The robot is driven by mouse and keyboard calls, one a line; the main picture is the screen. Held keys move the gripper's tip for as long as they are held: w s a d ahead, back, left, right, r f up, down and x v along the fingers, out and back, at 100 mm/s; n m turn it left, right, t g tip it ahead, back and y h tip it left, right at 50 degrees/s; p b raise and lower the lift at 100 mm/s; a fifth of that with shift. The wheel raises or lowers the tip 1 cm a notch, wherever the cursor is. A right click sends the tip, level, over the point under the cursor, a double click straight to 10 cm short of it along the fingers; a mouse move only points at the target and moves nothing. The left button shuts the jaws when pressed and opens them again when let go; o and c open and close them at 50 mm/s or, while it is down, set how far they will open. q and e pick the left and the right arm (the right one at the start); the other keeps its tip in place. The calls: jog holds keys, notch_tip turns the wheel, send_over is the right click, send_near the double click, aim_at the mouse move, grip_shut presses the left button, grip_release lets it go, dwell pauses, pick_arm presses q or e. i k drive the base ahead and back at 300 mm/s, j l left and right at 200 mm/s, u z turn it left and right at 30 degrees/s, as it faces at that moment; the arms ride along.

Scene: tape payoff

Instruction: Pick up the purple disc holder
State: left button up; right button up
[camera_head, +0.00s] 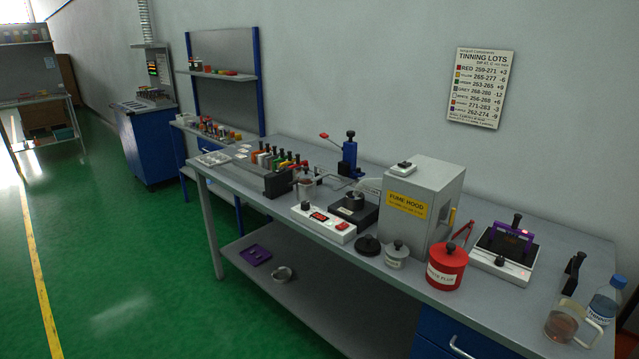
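A flat purple piece (255,255) with small dark marks or openings lies on the lower shelf under the bench. A second purple thing, a frame or bracket (493,238), stands on a white device (489,261) at the right of the bench top, with a black knob above it. I cannot tell from this view which of the two is the disc holder. Neither of my grippers is in view, and nothing is seen touching either purple thing.
The grey bench top (232,174) is crowded: a fume hood box (424,205), a red pot (446,268), a white control box (323,223), a glass jug (566,322) and a bottle (605,299). A grey ring (282,274) lies on the lower shelf (310,300). The green floor (130,270) at left is clear.

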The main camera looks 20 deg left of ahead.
aim_at(514, 230)
jog(key=i+j+z, duration=0.4)
jog(key=i+j, duration=0.4)
